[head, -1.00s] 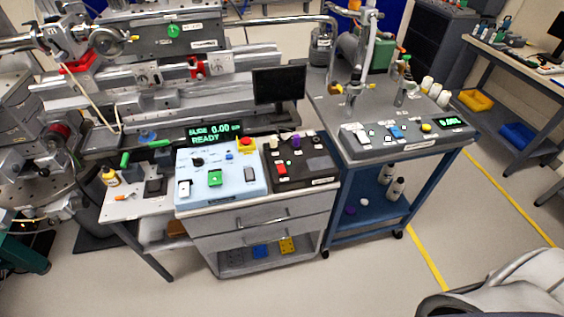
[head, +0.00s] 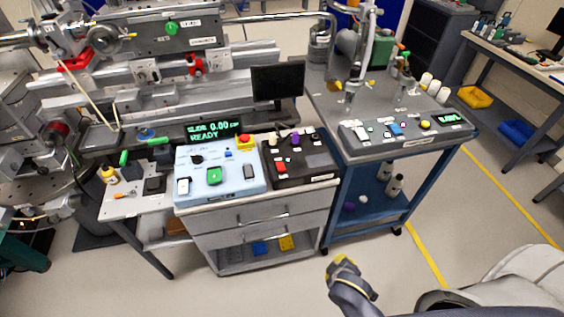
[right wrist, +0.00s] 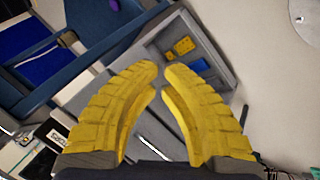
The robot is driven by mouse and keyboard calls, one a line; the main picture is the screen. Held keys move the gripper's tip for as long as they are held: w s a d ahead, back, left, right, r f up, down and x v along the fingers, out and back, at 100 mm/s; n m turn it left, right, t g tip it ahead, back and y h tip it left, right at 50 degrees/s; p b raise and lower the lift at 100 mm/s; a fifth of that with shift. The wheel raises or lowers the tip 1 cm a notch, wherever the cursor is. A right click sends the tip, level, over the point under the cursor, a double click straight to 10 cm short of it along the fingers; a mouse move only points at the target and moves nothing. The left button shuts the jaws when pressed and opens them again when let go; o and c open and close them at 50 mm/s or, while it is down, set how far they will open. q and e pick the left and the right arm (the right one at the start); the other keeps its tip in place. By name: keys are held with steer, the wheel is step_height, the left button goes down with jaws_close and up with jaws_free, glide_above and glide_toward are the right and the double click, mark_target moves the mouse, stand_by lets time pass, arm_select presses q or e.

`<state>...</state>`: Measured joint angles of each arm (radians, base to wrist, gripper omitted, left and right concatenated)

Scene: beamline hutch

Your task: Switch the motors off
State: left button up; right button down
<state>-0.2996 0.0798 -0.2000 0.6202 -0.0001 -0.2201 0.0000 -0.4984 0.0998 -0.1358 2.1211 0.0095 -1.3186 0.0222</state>
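A light blue control box (head: 229,184) stands on the drawer cabinet, with a green rocker (head: 214,176), white and grey rockers, a black knob (head: 197,160) and a red stop button on a yellow base (head: 245,141). A lit display (head: 211,130) behind it reads SLIDE 0.00 READY. A black box (head: 318,172) to its right has a red rocker (head: 281,167) and small knobs. The labels are too small to read. My right gripper (head: 338,264) is low in front of the cabinet, apart from the boxes. In the right wrist view its yellow fingertips (right wrist: 160,70) nearly meet, with nothing between them. My left gripper is out of view.
A blue cart (head: 365,160) at right carries another panel with a blue rocker (head: 395,129), a yellow button and a display. A dark monitor (head: 278,83) stands behind the boxes. A side shelf (head: 130,205) holds a bottle. The floor in front is clear.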

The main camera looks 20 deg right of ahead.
steer(key=w+a+r+m+t+y, duration=0.1)
steer(key=w+a+r+m+t, duration=0.2)
steer(key=w+r, duration=0.8)
steer(key=w+a+r+m+t+y, duration=0.1)
steer(key=w+a+r+m+t, duration=0.2)
steer(key=r, duration=1.5)
steer(key=w+a+m, duration=0.1)
steer(key=w+a, duration=0.3)
steer(key=w, duration=0.4)
steer(key=shift+w+r+t, duration=0.25)
steer(key=shift+r+t, duration=0.05)
steer(key=shift+r, duration=0.1)
steer(key=shift+w+a, duration=0.1)
glide_above(282, 168)
steer(key=f, duration=0.4)
steer(key=shift+w+f, duration=0.2)
steer(key=shift+w, duration=0.2)
step_height(282, 168, down, 2)
steer(key=shift+s, duration=0.15)
steer(key=shift+s+f, duration=0.25)
steer(key=shift+f, duration=0.75)
